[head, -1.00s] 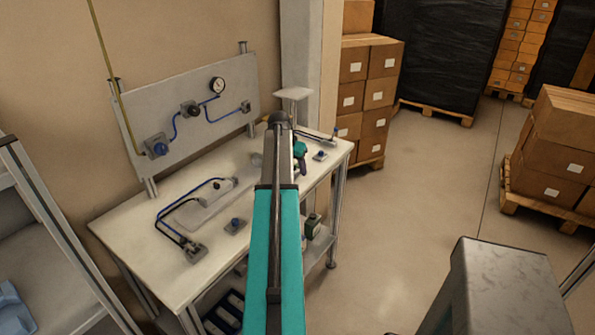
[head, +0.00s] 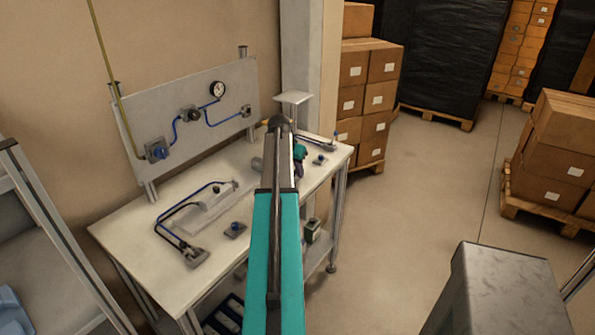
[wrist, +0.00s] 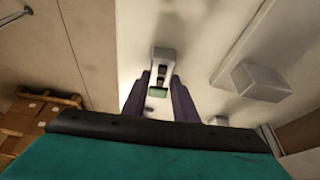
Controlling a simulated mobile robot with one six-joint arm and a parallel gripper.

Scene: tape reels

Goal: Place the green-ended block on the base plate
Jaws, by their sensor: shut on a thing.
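My gripper (wrist: 160,80) shows in the wrist view as two dark purple fingers, shut on a small grey block (wrist: 162,61) with a pale green end (wrist: 157,92). The green end faces the camera, between the fingers. In the head view my arm hides the block and most of the gripper. A long, low, pale plate (head: 208,213) lies on the white workbench (head: 150,235), left of my arm, and may be the base plate. I cannot tell how far the block is from any surface.
Black and blue hoses with fittings (head: 192,255) lie beside the plate. An upright panel (head: 195,125) with a gauge (head: 217,90) stands behind. A pale box-shaped part (wrist: 262,80) shows right of the fingers.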

